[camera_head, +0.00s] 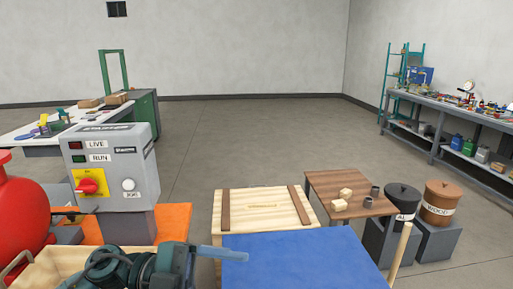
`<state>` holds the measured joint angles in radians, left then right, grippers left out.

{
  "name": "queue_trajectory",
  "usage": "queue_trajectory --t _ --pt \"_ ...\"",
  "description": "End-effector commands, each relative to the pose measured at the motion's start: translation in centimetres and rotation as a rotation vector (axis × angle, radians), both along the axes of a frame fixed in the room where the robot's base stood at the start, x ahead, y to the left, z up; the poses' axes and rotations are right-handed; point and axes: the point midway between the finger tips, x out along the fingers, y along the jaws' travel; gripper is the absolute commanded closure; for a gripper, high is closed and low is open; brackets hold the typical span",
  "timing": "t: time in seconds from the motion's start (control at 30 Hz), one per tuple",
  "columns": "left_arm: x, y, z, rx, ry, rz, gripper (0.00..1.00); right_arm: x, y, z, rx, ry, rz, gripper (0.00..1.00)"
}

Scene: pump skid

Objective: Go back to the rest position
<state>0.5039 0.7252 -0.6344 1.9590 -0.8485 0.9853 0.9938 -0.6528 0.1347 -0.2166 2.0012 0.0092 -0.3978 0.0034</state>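A grey control box (112,165) with LIVE and RUN labels and a red rotary switch on a yellow plate stands upright behind the teal part.
A red tank (20,215) stands at the left edge. A wooden crate (262,222) and a small brown table (352,184) with blocks stand ahead. Two lidded bins (438,203) stand right of it. A long workbench (450,107) lines the right side. The floor behind is clear.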

Motion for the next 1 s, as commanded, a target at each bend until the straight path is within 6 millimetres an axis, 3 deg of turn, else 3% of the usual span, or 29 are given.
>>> queue_trajectory --t 0.07,0.17,0.27,0.37,0.5,0.6,0.7,0.83,1.0 --pt "1.0 -0.9 0.0 -0.211 0.094 0.144 0.24 -0.1 0.0 -0.1 -0.002 0.003 0.001 0.64" --pt "3.3 -0.3 -1.2 -0.399 0.222 0.387 0.24 -0.3 -0.1 -0.2 -0.003 0.007 0.002 0.64" --pt "5.5 1.7 -4.9 -0.496 0.384 0.669 0.24 -0.6 -0.1 -0.3 -0.005 0.012 0.004 0.64" --pt "6.2 4.4 -11.1 -0.495 0.574 0.962 0.24 -0.7 -0.2 -0.4 -0.007 0.015 0.005 0.64" --pt "3.4 7.7 -20.9 -0.361 0.845 1.292 0.24 -0.8 -0.2 -0.5 -0.007 0.017 0.005 0.64" --pt "0.0 9.1 -26.3 -0.236 1.005 1.434 0.24 -0.8 -0.2 -0.5 -0.007 0.017 0.005 0.64" --pt "-3.3 9.9 -30.1 -0.123 1.126 1.517 0.24 -0.8 -0.2 -0.5 -0.007 0.017 0.005 0.64" --pt "-6.3 10.3 -32.7 -0.029 1.222 1.565 0.24 -0.7 -0.2 -0.5 -0.007 0.017 0.005 0.64" --pt "-7.5 10.4 -33.7 0.011 1.257 1.579 0.24 -0.6 -0.2 -0.4 -0.007 0.014 0.006 0.64"
